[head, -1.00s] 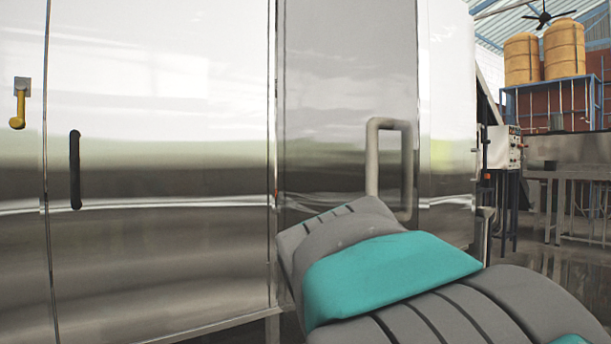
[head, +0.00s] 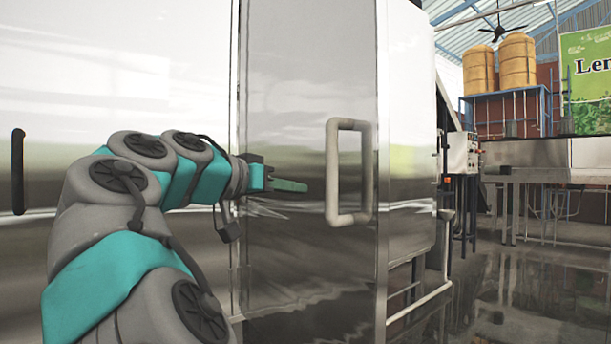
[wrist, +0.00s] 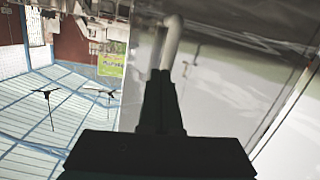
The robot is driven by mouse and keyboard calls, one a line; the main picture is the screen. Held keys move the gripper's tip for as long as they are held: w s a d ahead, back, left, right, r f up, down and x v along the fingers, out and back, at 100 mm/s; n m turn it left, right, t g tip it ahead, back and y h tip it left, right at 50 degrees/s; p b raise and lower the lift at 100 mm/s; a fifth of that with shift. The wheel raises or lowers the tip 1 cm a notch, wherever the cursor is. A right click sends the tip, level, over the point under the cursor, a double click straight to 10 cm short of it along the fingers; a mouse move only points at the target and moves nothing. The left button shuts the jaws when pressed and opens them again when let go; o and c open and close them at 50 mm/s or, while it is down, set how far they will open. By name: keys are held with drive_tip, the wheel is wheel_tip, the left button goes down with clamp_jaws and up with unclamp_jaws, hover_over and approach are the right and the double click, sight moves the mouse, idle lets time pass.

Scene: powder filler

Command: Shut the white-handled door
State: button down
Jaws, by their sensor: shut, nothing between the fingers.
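The white-handled door (head: 300,110) is a shiny steel panel. It stands ajar, with its right edge out from the machine side behind it. Its pale U-shaped handle (head: 365,172) is upright near that right edge. My gripper (head: 304,187) is in front of the panel, just left of the handle, fingers pointing right. It is shut and empty. In the wrist view my gripper (wrist: 161,75) is dark, and the handle (wrist: 172,38) shows just beyond the fingertips. I cannot tell whether they touch. The door's lower edge is out of view.
A steel panel with a black handle (head: 18,172) is at the left. To the right are a control box (head: 462,153), steel tables (head: 530,178) and tan tanks (head: 517,60) on a blue frame. Open floor (head: 500,290) lies at the lower right.

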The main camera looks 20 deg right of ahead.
drive_tip(key=m+h, duration=0.2)
approach(329, 172)
drive_tip(key=x, duration=0.7)
drive_tip(key=shift+a+p, duration=0.1)
drive_tip(key=shift+p, duration=0.3)
